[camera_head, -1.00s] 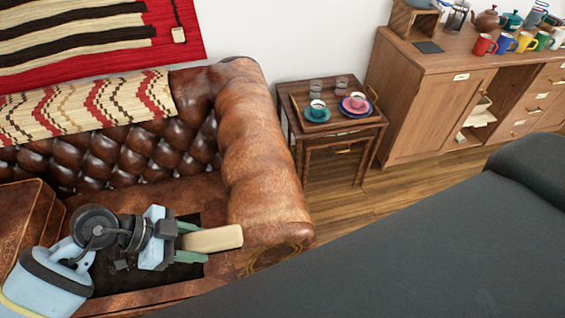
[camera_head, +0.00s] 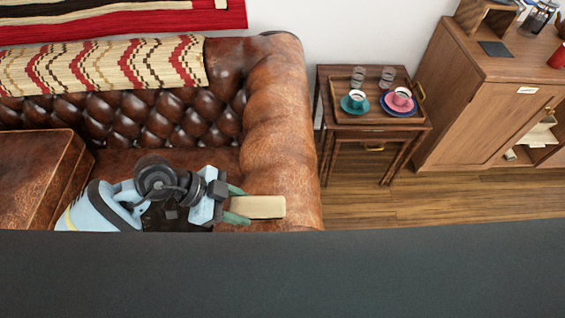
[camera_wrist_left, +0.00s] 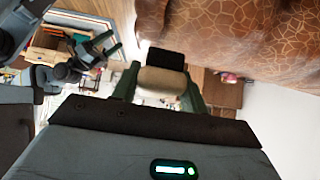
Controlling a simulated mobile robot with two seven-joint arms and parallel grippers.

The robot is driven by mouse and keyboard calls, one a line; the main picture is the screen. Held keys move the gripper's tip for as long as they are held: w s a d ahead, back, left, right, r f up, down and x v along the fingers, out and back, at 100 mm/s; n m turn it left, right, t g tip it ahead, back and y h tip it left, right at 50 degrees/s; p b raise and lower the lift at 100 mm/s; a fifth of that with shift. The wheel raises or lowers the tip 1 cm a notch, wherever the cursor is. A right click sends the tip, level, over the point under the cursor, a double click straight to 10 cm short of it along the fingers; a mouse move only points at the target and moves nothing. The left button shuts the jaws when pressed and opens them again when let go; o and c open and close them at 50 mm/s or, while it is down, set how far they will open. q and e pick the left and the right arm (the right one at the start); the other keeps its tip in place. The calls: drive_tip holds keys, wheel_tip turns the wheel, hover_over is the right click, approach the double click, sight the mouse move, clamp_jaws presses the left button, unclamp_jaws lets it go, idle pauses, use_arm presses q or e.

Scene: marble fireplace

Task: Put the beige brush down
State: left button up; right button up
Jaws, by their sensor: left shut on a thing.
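The beige brush (camera_head: 262,207) is in my left gripper (camera_head: 238,205), in front of the brown leather sofa's right arm in the head view. Its pale block sticks out to the right past the green fingertips. In the left wrist view the beige brush (camera_wrist_left: 160,83) sits between the two green fingers, with a black part at its far end. I cannot tell whether the brush touches the sofa. My right gripper (camera_wrist_left: 105,46) shows small at the left of the wrist view; its jaw state is unclear.
The brown leather sofa (camera_head: 275,105) has a patterned throw (camera_head: 110,68) over its back. Right of it, a small wooden table (camera_head: 374,125) bears a tray with two cups and two glasses. A wooden cabinet (camera_head: 480,110) stands farther right. Dark grey fills the bottom of the head view.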

use_arm(q)
drive_tip(key=w+d, duration=0.1)
drive_tip(key=w, duration=0.3)
drive_tip(key=w+d+f+b, duration=0.1)
drive_tip(key=w, duration=0.4)
drive_tip(key=w+d+b, duration=0.1)
drive_tip(key=w+d, duration=0.1)
drive_tip(key=w, duration=0.2)
drive_tip(key=shift+w+d+f, duration=0.1)
drive_tip(key=shift+w+f, duration=0.2)
drive_tip(key=shift+w+d, duration=0.1)
drive_tip(key=shift+w, duration=0.2)
drive_tip(key=shift+w+r, duration=0.1)
drive_tip(key=shift+w, duration=0.1)
use_arm(e)
drive_tip(key=shift+g, duration=0.4)
drive_tip(key=s+f, duration=0.1)
drive_tip(key=f, duration=0.1)
drive_tip(key=s+f, duration=0.1)
drive_tip(key=shift+s+a+f, duration=0.15)
drive_tip(key=shift+s+a, duration=0.15)
